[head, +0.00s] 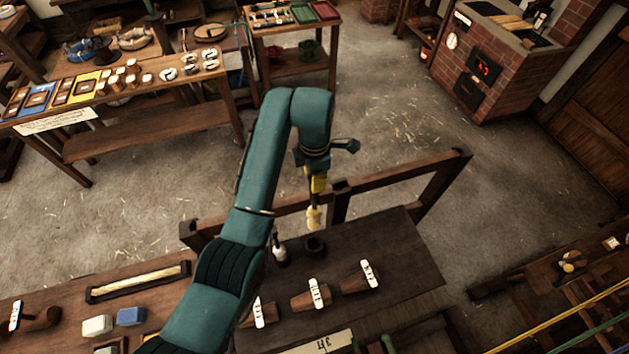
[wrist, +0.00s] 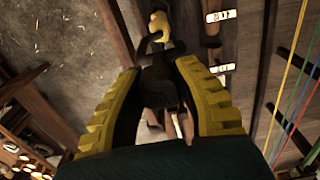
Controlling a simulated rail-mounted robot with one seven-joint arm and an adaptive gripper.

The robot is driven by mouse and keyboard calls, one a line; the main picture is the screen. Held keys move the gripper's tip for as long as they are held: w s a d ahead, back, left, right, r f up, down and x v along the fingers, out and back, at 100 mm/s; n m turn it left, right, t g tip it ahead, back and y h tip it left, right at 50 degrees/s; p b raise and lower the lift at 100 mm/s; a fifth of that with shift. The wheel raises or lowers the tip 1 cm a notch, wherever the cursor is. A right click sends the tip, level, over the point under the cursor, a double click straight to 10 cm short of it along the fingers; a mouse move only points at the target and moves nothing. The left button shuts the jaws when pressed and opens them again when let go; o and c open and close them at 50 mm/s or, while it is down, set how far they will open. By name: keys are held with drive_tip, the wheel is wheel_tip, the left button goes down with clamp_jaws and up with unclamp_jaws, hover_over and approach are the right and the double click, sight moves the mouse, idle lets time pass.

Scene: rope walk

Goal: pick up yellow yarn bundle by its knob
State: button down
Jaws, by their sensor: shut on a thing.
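The yellow yarn bundle (head: 314,218) hangs below my gripper (head: 317,189) in the head view, in front of the wooden rail and over the back edge of the dark table. In the wrist view the bundle (wrist: 160,24) shows small and pale yellow just past the fingertips (wrist: 153,42). My gripper's yellow-padded fingers close in on its end. The gripper is shut on the bundle. The fingers hide the knob, so I cannot make out its shape.
Several wooden pieces with white labels (head: 315,294) lie nearer. A wooden rail (head: 395,181) runs behind. The floor beyond is open.

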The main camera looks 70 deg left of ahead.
wheel_tip(320, 180, up, 12)
drive_tip(key=shift+f, duration=0.1)
idle(0.5)
